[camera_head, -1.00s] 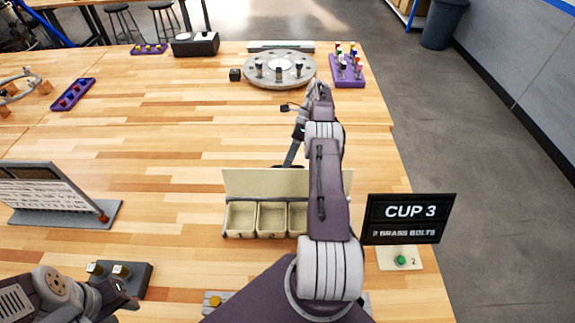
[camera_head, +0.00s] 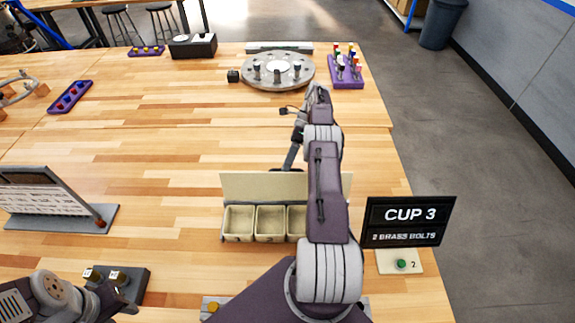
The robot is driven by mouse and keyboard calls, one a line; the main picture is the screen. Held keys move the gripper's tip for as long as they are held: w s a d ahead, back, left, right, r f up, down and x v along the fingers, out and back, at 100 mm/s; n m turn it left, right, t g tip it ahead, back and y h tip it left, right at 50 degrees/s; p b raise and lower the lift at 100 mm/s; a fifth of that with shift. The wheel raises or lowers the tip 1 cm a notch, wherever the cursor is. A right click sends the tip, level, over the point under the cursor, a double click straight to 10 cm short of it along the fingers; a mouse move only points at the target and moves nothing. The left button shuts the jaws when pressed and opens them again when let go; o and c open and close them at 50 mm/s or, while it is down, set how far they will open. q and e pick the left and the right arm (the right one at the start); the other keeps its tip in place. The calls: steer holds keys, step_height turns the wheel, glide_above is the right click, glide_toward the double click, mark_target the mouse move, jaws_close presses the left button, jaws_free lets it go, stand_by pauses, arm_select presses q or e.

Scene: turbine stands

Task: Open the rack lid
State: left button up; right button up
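The rack is a cream tray (camera_head: 238,222) with open compartments in front of me, left of my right arm. Its flat cream lid (camera_head: 250,187) stands raised along the back edge, and the compartments are uncovered and look empty. My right arm hides the rack's right part. My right gripper (camera_head: 290,165) points down just behind the lid's upper edge; its fingertips are hidden, and I cannot tell if it touches the lid. My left gripper (camera_head: 122,297) is at the lower left beside a dark block (camera_head: 135,282) with brass-topped bolts; its fingers are unclear.
A black sign (camera_head: 410,221) reads "CUP 3, 2 BRASS BOLTS", above a plate with a green button (camera_head: 401,264). A slanted board (camera_head: 45,195) stands at left. A round metal disc (camera_head: 278,72) and purple bolt rack (camera_head: 346,72) are farther back. The table's middle left is clear.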

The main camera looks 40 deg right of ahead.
steer(key=shift+w+d, duration=0.1)
stand_by(0.3)
stand_by(0.3)
steer(key=s+d+r, duration=0.1)
steer(key=s+r, duration=0.6)
steer(key=s+d+r, duration=0.1)
steer(key=s+r, duration=0.2)
steer(key=shift+s+d+r, duration=0.2)
steer(key=shift+s+d, duration=0.15)
steer(key=shift+s+d+r, duration=0.1)
steer(key=shift+s+r, duration=0.2)
stand_by(0.4)
